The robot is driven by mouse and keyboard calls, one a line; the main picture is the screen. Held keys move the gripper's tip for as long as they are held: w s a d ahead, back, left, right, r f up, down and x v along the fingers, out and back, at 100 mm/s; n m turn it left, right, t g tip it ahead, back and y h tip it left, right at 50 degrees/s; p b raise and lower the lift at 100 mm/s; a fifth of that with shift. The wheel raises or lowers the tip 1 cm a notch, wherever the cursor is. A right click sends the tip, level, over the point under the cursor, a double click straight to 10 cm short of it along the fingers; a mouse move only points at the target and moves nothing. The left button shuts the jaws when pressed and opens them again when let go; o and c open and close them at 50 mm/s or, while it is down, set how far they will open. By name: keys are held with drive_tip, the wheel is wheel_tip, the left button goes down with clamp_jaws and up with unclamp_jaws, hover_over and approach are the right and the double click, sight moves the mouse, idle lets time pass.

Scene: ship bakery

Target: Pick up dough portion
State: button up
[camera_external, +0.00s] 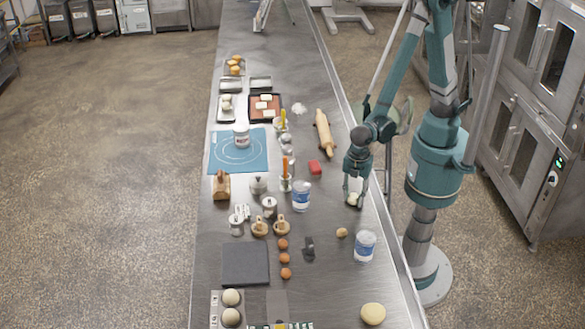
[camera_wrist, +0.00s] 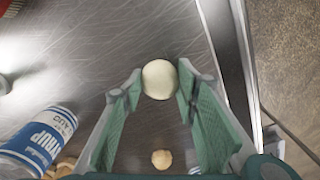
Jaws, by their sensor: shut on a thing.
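A pale, round dough portion (camera_wrist: 159,79) sits between the fingertips of my gripper (camera_wrist: 158,88) in the wrist view, with a finger on each side. In the external view my gripper (camera_external: 354,190) is low over the right part of the steel counter, and the dough portion (camera_external: 352,199) shows between its fingers. My gripper is shut on the dough portion. I cannot tell whether the dough still touches the counter.
A blue-labelled syrup container (camera_wrist: 38,138) stands left of my gripper, and a small tan ball (camera_wrist: 161,158) lies nearby. The counter's right edge (camera_external: 377,198) is close.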

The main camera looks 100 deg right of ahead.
sight(354, 195)
drive_tip(key=shift+r, duration=4.8)
